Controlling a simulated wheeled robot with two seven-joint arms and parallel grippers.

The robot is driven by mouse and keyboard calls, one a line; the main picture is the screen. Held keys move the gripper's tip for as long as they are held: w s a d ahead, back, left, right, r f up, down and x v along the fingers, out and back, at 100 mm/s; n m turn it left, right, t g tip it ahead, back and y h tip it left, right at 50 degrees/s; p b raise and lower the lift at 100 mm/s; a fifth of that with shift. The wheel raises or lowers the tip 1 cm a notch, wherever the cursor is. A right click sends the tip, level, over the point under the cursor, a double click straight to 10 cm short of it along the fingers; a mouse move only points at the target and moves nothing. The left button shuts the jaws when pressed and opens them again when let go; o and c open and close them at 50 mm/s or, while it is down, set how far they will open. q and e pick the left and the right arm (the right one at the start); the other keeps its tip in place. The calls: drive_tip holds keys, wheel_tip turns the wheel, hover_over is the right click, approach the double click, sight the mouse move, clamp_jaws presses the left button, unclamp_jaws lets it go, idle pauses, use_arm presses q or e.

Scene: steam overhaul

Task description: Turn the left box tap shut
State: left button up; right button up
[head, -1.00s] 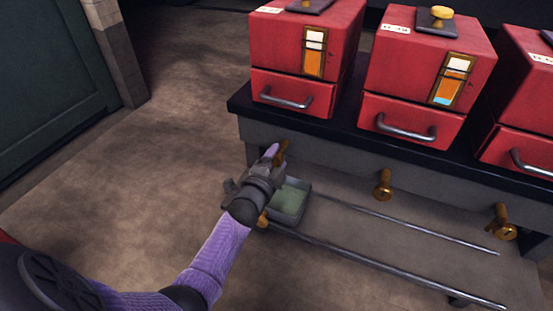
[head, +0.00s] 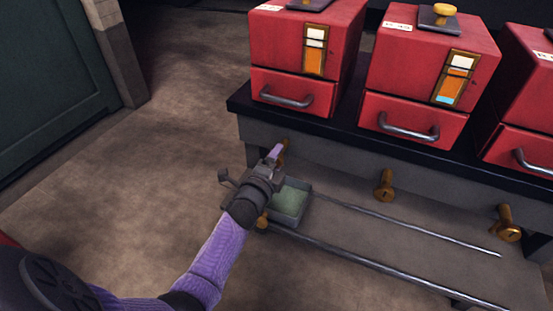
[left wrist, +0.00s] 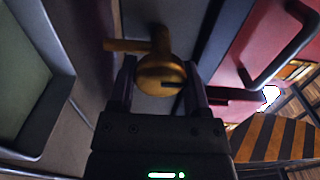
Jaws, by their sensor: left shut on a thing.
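The left box tap is brass and sits on the grey front of the bench below the left red box (head: 305,50). In the head view only a bit of the tap (head: 284,150) shows past my left gripper (head: 274,156). In the left wrist view the tap's round, slotted end (left wrist: 160,76) lies between the two fingers of my left gripper, which is shut on it. A brass bar sticks out to the left behind that end. My right gripper is not in view.
A shallow tray (head: 305,190) with a greenish inside sits on the rails (head: 370,268) below the left tap. Two more brass taps, the middle (head: 384,187) and right (head: 507,222), stick out along the bench (head: 335,170). Open floor lies to the left.

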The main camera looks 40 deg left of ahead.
use_arm(q)
drive_tip(key=shift+f, duration=0.1)
drive_tip(key=o, duration=1.2)
drive_tip(key=shift+o, duration=0.4)
drive_tip(key=shift+s, duration=0.15)
drive_tip(key=p+v, duration=0.4)
drive_tip(key=v, duration=0.5)
drive_tip(key=shift+s, duration=0.35)
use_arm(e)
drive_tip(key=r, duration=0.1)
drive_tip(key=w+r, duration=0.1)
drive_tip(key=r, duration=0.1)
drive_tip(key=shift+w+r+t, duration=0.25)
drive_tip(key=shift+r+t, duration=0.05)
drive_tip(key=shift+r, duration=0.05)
